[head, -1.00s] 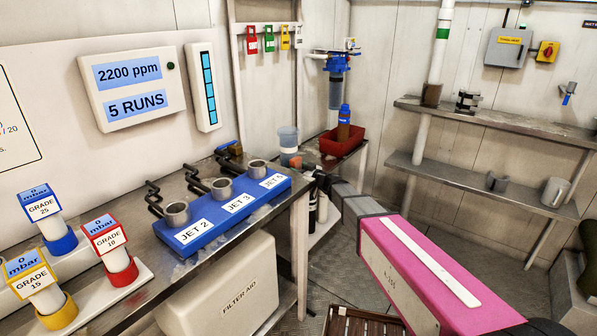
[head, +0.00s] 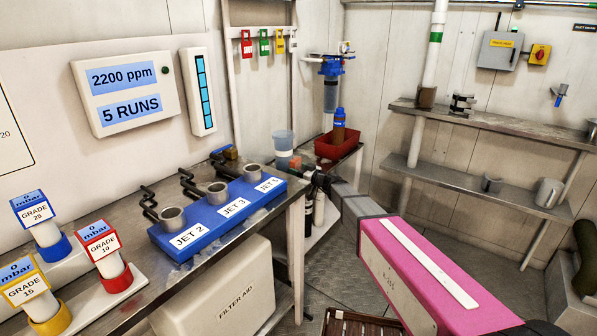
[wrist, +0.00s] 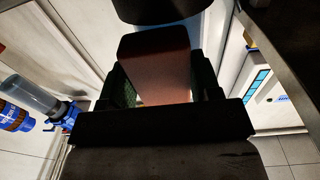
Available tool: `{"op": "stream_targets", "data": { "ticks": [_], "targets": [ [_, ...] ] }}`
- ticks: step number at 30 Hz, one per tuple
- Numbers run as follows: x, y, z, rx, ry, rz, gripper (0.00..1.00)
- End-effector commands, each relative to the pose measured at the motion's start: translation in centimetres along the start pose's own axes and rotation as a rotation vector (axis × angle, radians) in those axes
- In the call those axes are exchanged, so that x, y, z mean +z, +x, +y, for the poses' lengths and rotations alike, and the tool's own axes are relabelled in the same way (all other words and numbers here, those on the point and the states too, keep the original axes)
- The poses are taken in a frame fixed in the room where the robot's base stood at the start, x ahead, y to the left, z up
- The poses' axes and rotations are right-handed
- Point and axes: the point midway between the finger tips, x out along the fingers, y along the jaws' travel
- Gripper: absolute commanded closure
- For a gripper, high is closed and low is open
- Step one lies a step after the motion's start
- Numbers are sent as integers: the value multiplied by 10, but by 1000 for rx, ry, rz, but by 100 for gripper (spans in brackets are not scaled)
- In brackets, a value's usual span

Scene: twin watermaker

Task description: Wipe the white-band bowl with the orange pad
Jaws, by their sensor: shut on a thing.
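My gripper (wrist: 155,92) is shut on a brownish-orange pad (wrist: 158,62), which sits between the dark fingers in the wrist view. In the head view, my gripper (head: 312,178) is small and dark at the end of my pink arm, close to the far end of the bench. A dark curved thing (wrist: 160,8) shows at the top edge of the wrist view, beyond the pad; I cannot tell what it is. I cannot make out a bowl with a white band in either view.
A translucent tub (head: 283,140) stands near the gripper, and a red tray (head: 338,145) with a blue-capped bottle is behind. The blue jet block (head: 225,215) lies along the bench (head: 130,318). Shelves (head: 500,130) hold several cups at right. Floor (head: 345,270) shows below my arm.

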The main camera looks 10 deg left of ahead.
Motion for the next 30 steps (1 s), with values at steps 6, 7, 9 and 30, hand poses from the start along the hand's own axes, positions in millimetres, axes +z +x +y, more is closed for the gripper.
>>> {"op": "stream_targets", "data": {
  "ticks": [6, 7, 9, 30],
  "targets": [
    [0, -2, -19, -1, 0, 0, 61],
    [0, -2, -21, -1, 0, 0, 61],
    [0, -2, -27, -1, 0, 0, 61],
    [-14, 1, -26, 0, 0, 0, 61]
  ]
}}
